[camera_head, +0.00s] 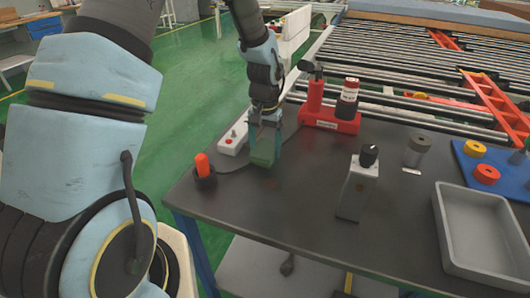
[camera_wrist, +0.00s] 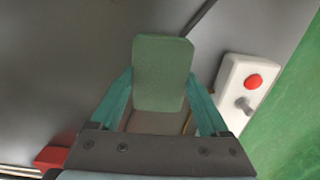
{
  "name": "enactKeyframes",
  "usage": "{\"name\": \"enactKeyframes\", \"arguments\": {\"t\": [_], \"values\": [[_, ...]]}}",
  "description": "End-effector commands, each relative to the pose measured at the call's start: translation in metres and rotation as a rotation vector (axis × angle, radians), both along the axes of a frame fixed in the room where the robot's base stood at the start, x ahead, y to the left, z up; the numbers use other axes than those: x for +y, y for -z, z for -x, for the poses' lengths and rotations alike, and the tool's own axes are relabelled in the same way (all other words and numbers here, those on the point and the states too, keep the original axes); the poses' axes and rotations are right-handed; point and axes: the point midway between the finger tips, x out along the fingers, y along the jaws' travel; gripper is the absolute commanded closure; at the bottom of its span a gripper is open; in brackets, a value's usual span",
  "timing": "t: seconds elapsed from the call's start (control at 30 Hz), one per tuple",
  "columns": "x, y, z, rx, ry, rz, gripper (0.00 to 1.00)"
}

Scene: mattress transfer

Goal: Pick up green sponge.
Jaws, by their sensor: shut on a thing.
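The green sponge (camera_head: 263,148) is a dull green block near the left end of the dark table. My gripper (camera_head: 265,134) is above the table, shut on the sponge. In the wrist view the sponge (camera_wrist: 163,72) sits between the two teal fingers (camera_wrist: 160,105) and sticks out past their tips. I cannot tell for sure whether the sponge touches the tabletop.
A white control box (camera_head: 234,138) with a red button is close beside my gripper. An orange-topped item (camera_head: 203,167), a red tool stand (camera_head: 330,117), a metal box with a black knob (camera_head: 357,190) and a grey tray (camera_head: 443,237) stand on the table (camera_head: 290,215).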

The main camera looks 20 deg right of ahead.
Motion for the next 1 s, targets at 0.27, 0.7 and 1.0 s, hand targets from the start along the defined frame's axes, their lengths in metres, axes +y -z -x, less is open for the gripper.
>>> {"name": "enactKeyframes", "arguments": {"t": [0.27,0.7,1.0], "values": [[-0.001,-0.010,-0.001,-0.004,0.000,0.003,0.80],[0.000,-0.087,-0.001,-0.003,-0.001,0.001,0.80],[0.000,-0.100,0.000,0.000,0.000,0.000,0.80]]}}
